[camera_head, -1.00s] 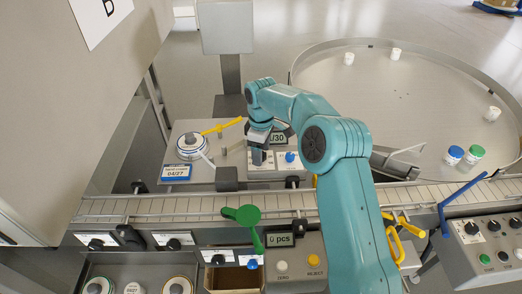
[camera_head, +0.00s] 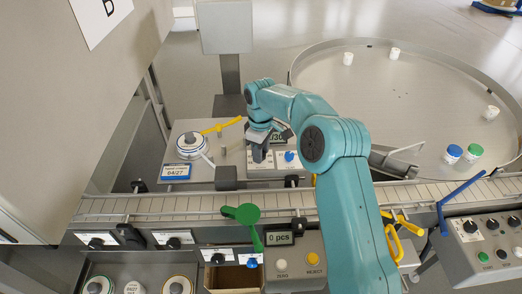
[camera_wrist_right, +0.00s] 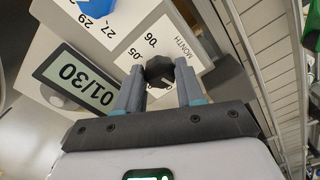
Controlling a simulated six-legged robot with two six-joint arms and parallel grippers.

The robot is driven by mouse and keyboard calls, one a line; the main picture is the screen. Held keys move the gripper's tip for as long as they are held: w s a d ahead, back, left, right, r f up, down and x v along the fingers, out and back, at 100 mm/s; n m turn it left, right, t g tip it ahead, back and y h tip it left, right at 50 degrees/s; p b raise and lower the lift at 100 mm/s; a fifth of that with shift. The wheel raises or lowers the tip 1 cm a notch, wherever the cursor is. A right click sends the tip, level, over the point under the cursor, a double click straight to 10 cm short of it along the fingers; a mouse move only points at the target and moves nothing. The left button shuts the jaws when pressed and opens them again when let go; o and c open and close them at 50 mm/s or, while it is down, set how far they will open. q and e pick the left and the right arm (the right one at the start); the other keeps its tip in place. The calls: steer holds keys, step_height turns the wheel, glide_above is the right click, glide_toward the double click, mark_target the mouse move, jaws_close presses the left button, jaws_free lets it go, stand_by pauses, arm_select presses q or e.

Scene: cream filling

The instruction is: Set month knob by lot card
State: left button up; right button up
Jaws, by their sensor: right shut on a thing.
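The black month knob (camera_wrist_right: 160,70) sits on a white dial plate marked MONTH, with 05 and 06 readable, in the right wrist view. My right gripper (camera_wrist_right: 160,88) is shut on this knob, one finger on each side. In the head view my right gripper (camera_head: 259,152) reaches down onto the coder panel and hides the knob. The display (camera_wrist_right: 76,82) reads 01/30 in the wrist view. The blue lot card (camera_head: 175,172) at the left reads 04/27 in its lower line; its upper line is too small to read. My left gripper is not in view.
A blue knob (camera_head: 289,156) sits right beside the gripper. A label reel (camera_head: 191,146) with a yellow lever (camera_head: 221,127) stands to the left. The conveyor (camera_head: 190,206) runs in front, with a green paddle (camera_head: 246,218) over it. A round table (camera_head: 400,95) is at the back right.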

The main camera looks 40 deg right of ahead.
steer(key=m, duration=0.4)
steer(key=shift+w+a+r, duration=0.1)
steer(key=shift+w, duration=0.05)
steer(key=m, duration=0.4)
steer(key=m+b, duration=0.1)
steer(key=m, duration=0.6)
steer(key=shift+r, duration=0.15)
steer(key=m, duration=0.5)
steer(key=shift+m, duration=0.3)
steer(key=m, duration=0.4)
steer(key=shift+m+b, duration=0.3)
steer(key=shift+b, duration=0.05)
steer(key=shift+d, duration=0.2)
steer(key=o, duration=1)
steer(key=shift+o, duration=0.2)
